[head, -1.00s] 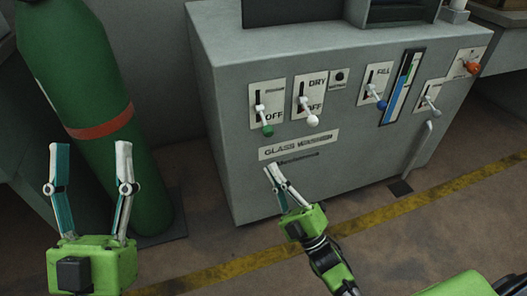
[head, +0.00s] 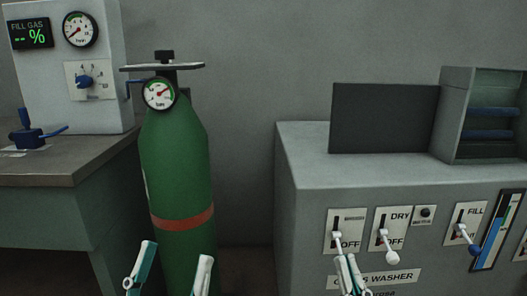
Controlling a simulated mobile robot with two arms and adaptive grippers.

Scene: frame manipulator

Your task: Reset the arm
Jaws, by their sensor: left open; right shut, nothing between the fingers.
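My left gripper (head: 169,272) is at the bottom of the head view, in front of the green gas cylinder. Its two fingers stand wide apart with nothing between them. My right gripper (head: 347,264) is at the bottom, in front of the grey glass washer (head: 302,200). Its fingers are together and empty. Its tips overlap the lower part of the left-hand switch (head: 337,226) in the picture; I cannot tell whether they touch. Most of both arms is below the frame.
The green gas cylinder (head: 175,160) with a gauge (head: 159,94) stands left of the washer. A bench (head: 60,165) holds a fill gas panel (head: 100,110) and a blue-handled device (head: 30,133). A dark panel (head: 384,118) and a grey rack (head: 450,110) sit on the washer.

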